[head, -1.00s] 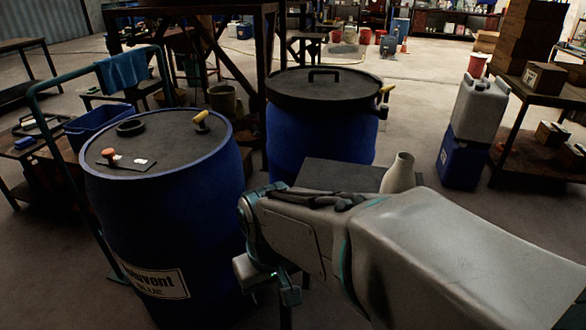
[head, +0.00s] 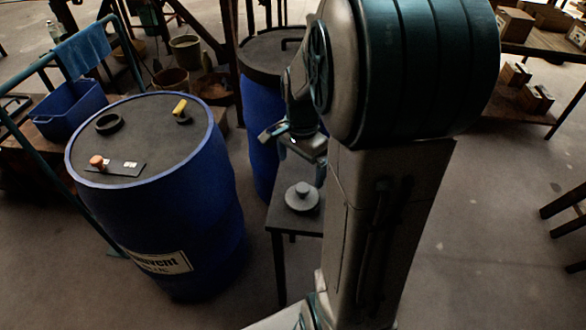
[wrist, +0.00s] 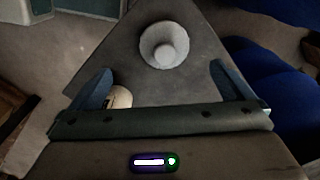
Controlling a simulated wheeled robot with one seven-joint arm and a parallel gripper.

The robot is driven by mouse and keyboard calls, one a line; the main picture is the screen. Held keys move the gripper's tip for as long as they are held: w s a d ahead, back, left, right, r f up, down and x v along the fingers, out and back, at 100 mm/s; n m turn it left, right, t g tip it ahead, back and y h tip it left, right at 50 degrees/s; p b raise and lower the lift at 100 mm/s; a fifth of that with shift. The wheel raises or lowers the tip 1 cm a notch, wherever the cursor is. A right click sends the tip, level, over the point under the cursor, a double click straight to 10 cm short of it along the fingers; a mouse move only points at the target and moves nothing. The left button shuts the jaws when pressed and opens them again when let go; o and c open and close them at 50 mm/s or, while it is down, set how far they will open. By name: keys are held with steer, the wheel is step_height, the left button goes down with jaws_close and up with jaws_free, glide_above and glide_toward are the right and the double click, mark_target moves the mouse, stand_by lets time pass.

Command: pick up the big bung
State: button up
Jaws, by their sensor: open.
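The big bung (head: 301,197) is a grey disc with a round knob on top. It stands upright on a small dark table (head: 284,235) beside the blue drum. In the wrist view the bung (wrist: 165,46) lies beyond the fingertips, roughly midway between them sideways, with its knob towards the camera. My gripper (wrist: 162,80) is open, with nothing held between its fingers. In the head view my gripper (head: 296,142) is above and behind the bung, clear of it, and partly hidden by my arm.
A pale round object (wrist: 119,98) shows on the table by the left finger, partly hidden. The blue drum (head: 160,215) stands left, its lid carrying a black ring (head: 108,123), an orange knob (head: 97,161) and a yellow handle (head: 180,107). Another lidded drum (head: 260,130) stands behind.

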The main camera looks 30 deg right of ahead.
mark_target(302, 187)
steer(key=shift+m, duration=0.7)
steer(key=f, duration=0.5)
steer(key=w+d+f, duration=0.1)
steer(key=f, duration=0.1)
steer(key=shift+d+f+b, duration=0.1)
steer(key=shift+f+b, duration=0.2)
steer(key=shift+f, duration=0.1)
steer(key=shift+w+d+f, duration=0.1)
steer(key=shift+w+f, duration=0.05)
steer(key=shift+f, duration=1.15)
steer(key=shift+w+d+f, duration=0.1)
steer(key=shift+f, duration=1.2)
steer(key=c, duration=0.9)
